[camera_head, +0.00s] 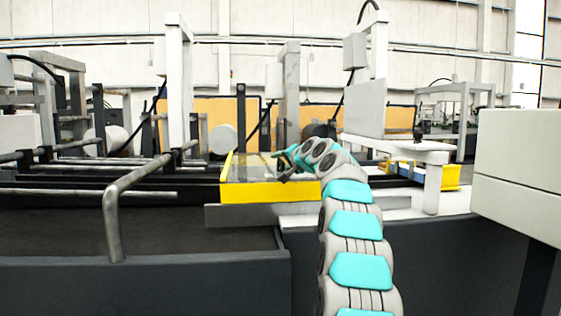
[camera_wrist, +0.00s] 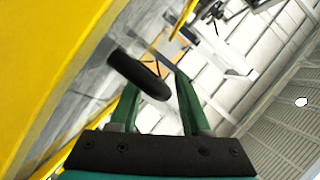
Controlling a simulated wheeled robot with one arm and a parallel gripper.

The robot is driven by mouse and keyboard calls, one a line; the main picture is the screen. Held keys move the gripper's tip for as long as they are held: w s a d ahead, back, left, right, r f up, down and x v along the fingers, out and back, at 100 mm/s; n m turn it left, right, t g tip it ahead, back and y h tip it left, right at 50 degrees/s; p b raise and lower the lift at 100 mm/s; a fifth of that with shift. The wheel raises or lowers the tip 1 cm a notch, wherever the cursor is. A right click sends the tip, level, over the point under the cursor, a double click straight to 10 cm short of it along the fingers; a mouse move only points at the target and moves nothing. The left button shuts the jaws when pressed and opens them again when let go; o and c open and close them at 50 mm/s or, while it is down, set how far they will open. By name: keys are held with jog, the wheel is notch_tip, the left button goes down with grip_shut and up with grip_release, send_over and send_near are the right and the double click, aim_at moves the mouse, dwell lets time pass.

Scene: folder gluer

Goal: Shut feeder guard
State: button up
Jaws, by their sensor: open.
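The feeder guard, a yellow-framed panel with a grey, see-through-looking middle (camera_head: 262,191), sits at the middle of the machine in the head view. Its yellow frame fills the left of the wrist view (camera_wrist: 45,60). How far open it stands I cannot tell. My gripper (camera_head: 283,164) is over the guard near its right side. In the wrist view the two green fingers of my gripper (camera_wrist: 157,84) are apart. A dark rounded bar, perhaps a handle (camera_wrist: 138,74), lies just beyond and partly between the fingertips; contact is unclear.
A bent grey rail (camera_head: 112,215) stands at the front left. A light bracket table (camera_head: 395,148) is right of my arm, with a yellow-and-blue part (camera_head: 430,173) behind it. A large grey cabinet (camera_head: 520,175) stands at the far right. Grey posts (camera_head: 289,95) rise behind the guard.

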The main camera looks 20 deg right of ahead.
jog(key=shift+w, duration=0.1)
grip_shut()
dwell(0.3)
dwell(1.1)
